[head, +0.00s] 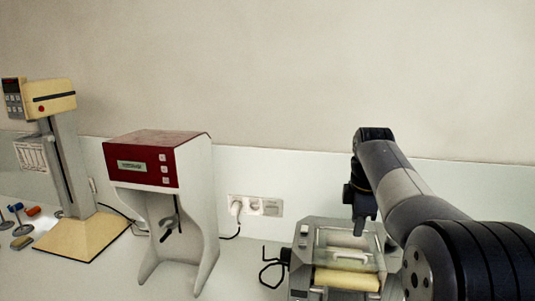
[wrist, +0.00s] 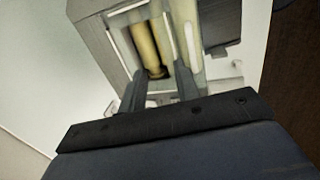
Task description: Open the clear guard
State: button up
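The mill (head: 300,275) stands on the bench at the lower right of the head view, a grey box with cream rollers (head: 347,279). The clear guard (head: 340,256) lies over the top of the rollers and looks closed. A pale handle bar shows at its back part. My gripper (head: 364,226) points down at the mill's back right, close to the guard. In the wrist view my gripper (wrist: 158,84) has its two dark fingers apart with nothing held between them. The rollers (wrist: 146,45) and clear guard (wrist: 184,22) show beyond the fingers. Contact cannot be told.
A red and white mixer (head: 160,160) stands left of the mill. A cream stand device (head: 55,150) is farther left, with small metal parts (head: 22,242) near it. A wall socket (head: 255,206) and black cable lie behind. Bench between mixer and mill is mostly clear.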

jog(key=w+d+r+p, duration=0.1)
jog(key=w+r, duration=0.2)
jog(key=w, duration=0.3)
jog(key=shift+w+d+r, duration=0.2)
jog(key=shift+r, duration=0.1)
dwell(0.3)
